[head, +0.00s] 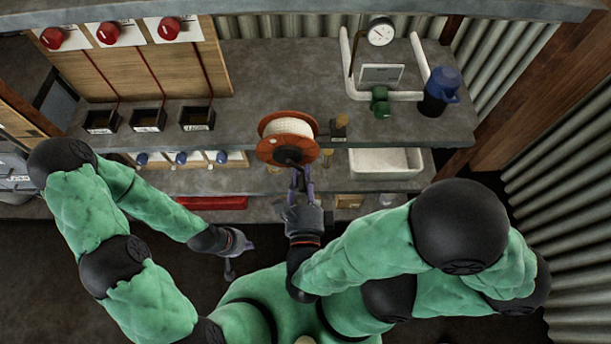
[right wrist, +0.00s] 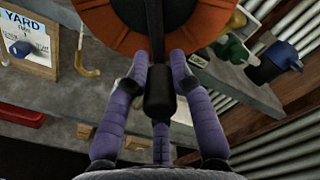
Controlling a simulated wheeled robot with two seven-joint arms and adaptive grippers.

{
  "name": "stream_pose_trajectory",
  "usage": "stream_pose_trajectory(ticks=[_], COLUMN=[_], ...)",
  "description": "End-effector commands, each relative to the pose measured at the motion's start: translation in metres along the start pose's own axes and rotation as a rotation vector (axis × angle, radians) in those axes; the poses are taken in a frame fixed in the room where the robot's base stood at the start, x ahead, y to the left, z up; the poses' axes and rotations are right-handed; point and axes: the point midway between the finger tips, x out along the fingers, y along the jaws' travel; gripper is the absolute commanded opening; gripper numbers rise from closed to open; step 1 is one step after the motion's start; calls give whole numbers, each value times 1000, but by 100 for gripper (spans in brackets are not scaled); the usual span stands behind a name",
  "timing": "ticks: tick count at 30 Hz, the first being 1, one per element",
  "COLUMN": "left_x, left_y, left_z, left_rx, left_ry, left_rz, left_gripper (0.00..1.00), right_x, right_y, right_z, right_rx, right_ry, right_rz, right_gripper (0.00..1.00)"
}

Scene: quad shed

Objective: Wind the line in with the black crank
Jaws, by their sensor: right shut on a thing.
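The reel, with orange flanges (head: 268,151) and pale line (head: 291,128) wound on it, stands at the front edge of the grey bench. The black crank (right wrist: 158,92) hangs down across the orange flange in the right wrist view, its handle pointing toward my wrist. My right gripper (head: 300,178) is at the reel's front. In the right wrist view its purple fingers (right wrist: 160,75) close around the crank handle from both sides. My left gripper (head: 240,246) is low at the left, away from the bench; its finger spacing is unclear.
Three black boxes (head: 149,119) with red cords stand left of the reel. A gauge (head: 381,32) on white pipes, a green valve (head: 380,102) and a blue-topped container (head: 440,91) are to the right. A white basin (head: 385,162) and a red case (head: 212,203) sit lower.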

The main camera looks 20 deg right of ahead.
Motion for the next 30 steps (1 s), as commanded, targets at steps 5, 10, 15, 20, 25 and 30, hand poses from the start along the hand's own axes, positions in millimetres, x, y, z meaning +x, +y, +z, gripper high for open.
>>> stream_pose_trajectory(ticks=[5,10,15,20,25,30], left_x=[1,1,1,1,1,1], left_y=[0,0,0,0,0,0], left_z=[0,0,0,0,0,0], left_rx=[0,0,0,0,0,0], left_ry=[0,0,0,1,0,0], left_rz=[0,0,0,0,0,0], left_gripper=[0,0,0,0,0,0], right_x=[0,0,0,0,0,0], right_y=[1,1,1,1,1,2], right_z=[4,5,5,6,5,4], right_rx=[56,73,75,75,73,70], right_ry=[-4,-5,-6,-6,-5,-4], right_rz=[-4,-5,-5,-6,-4,-3], right_gripper=[0,0,0,0,49,49])
